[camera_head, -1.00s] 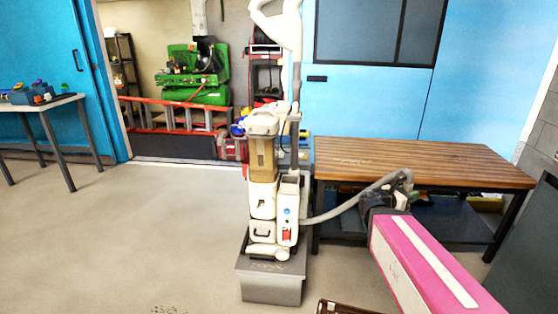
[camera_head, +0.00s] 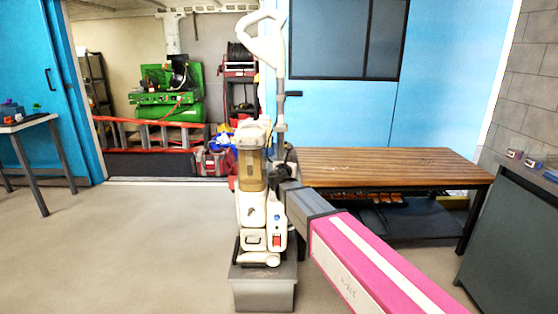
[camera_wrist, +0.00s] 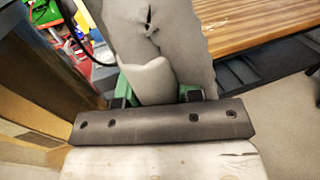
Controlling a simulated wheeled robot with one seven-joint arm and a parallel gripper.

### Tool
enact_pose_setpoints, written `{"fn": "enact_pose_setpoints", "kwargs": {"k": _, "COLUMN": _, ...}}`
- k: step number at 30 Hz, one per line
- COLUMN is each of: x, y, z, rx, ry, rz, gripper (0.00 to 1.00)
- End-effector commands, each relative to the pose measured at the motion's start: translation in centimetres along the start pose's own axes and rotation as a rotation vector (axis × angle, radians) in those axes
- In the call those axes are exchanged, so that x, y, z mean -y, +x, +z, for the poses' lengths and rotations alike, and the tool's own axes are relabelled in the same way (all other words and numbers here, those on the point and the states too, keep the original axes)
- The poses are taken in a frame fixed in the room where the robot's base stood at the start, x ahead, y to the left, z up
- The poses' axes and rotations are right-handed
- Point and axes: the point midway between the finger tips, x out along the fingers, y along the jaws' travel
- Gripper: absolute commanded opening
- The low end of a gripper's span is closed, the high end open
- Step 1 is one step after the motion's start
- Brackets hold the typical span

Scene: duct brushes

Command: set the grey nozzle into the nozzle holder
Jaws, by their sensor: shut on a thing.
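An upright white and grey machine with a tan canister (camera_head: 251,170) stands in the middle of the head view. My gripper, with green fingers (camera_wrist: 155,92), is shut on the smooth grey nozzle (camera_wrist: 147,78) in the wrist view. A wider, creased grey piece (camera_wrist: 195,25) extends beyond it. In the head view my arm reaches to the machine's right side, and the nozzle there is hidden or too small to make out. I cannot clearly pick out the nozzle holder in either view.
The machine stands on a grey box (camera_head: 263,291). A slatted wooden table (camera_head: 390,166) is behind my arm, with things on its lower shelf. A dark cabinet (camera_head: 515,250) is at the right and a small table (camera_head: 28,123) at the far left. The floor at left is clear.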

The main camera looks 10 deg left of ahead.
Motion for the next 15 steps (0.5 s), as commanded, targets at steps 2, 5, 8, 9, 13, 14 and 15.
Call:
{"fn": "enact_pose_setpoints", "kwargs": {"k": 2, "x": -2.3, "y": 0.2, "z": 0.5, "rx": 0.003, "ry": -0.001, "rz": 0.039, "gripper": 0.07}}
{"fn": "enact_pose_setpoints", "kwargs": {"k": 5, "x": -3.9, "y": 0.1, "z": 0.9, "rx": 0.005, "ry": -0.003, "rz": 0.07, "gripper": 0.07}}
{"fn": "enact_pose_setpoints", "kwargs": {"k": 8, "x": -4.5, "y": 0.1, "z": 0.9, "rx": 0.005, "ry": -0.004, "rz": 0.084, "gripper": 0.07}}
{"fn": "enact_pose_setpoints", "kwargs": {"k": 9, "x": -4.6, "y": 0.0, "z": 0.9, "rx": 0.005, "ry": -0.004, "rz": 0.086, "gripper": 0.07}}
{"fn": "enact_pose_setpoints", "kwargs": {"k": 13, "x": -4.5, "y": 0.0, "z": 0.4, "rx": 0.005, "ry": -0.006, "rz": 0.086, "gripper": 0.07}}
{"fn": "enact_pose_setpoints", "kwargs": {"k": 14, "x": -4.5, "y": 0.0, "z": 0.2, "rx": 0.005, "ry": -0.005, "rz": 0.085, "gripper": 0.07}}
{"fn": "enact_pose_setpoints", "kwargs": {"k": 15, "x": -4.5, "y": 0.0, "z": -0.1, "rx": 0.004, "ry": -0.005, "rz": 0.085, "gripper": 0.07}}
